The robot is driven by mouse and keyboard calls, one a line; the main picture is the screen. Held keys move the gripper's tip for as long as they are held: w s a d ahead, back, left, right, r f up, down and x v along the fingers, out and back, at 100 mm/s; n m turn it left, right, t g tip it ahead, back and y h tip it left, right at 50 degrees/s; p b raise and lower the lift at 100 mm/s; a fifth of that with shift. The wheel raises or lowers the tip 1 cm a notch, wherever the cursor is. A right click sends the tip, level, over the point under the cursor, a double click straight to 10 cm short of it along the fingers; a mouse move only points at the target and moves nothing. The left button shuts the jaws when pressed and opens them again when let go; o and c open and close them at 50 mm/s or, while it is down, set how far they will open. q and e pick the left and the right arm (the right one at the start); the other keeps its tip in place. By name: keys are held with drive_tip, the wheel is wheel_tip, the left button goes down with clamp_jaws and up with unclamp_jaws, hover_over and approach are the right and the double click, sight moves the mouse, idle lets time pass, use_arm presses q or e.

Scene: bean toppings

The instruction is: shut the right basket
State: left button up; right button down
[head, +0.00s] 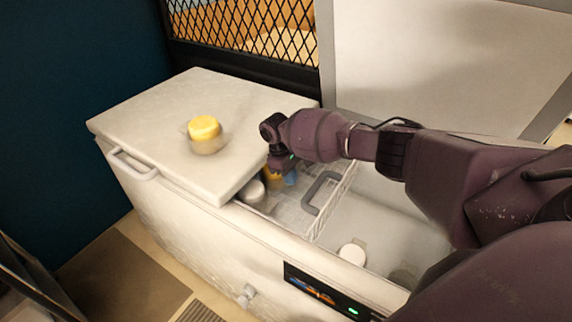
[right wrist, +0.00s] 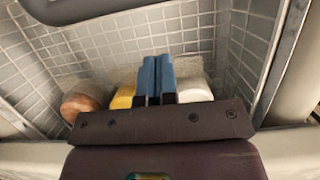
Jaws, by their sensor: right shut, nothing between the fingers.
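The white wire basket (head: 346,187) with a grey handle (head: 320,193) sits inside the open part of a white chest freezer, partly under the freezer's left lid. My right gripper (head: 289,179) reaches into the basket from above, left of the handle. In the right wrist view its blue fingertips (right wrist: 157,75) are together and empty, with the basket's mesh wall (right wrist: 150,40) behind them. Around the fingers are a white-topped jar (right wrist: 195,90), a yellow jar (right wrist: 123,96) and a brownish jar (right wrist: 88,103); contact is unclear. My left gripper is out of view.
The left lid (head: 150,110) is down, with a yellow-topped jar (head: 205,129) on it. A white-topped jar (head: 352,253) stands in the freezer floor area right of the basket. A black mesh panel (head: 245,30) and a pale panel (head: 440,70) stand behind.

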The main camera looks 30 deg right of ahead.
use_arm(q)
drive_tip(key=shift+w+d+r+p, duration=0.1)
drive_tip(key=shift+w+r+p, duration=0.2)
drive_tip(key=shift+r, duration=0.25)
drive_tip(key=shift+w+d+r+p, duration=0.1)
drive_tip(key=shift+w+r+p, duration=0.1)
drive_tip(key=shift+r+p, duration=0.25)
use_arm(e)
drive_tip(key=s, duration=0.1)
drive_tip(key=s+d, duration=0.1)
drive_tip(key=s, duration=0.1)
drive_tip(key=shift+s+d+f, duration=0.25)
drive_tip(key=shift+d+f, duration=0.15)
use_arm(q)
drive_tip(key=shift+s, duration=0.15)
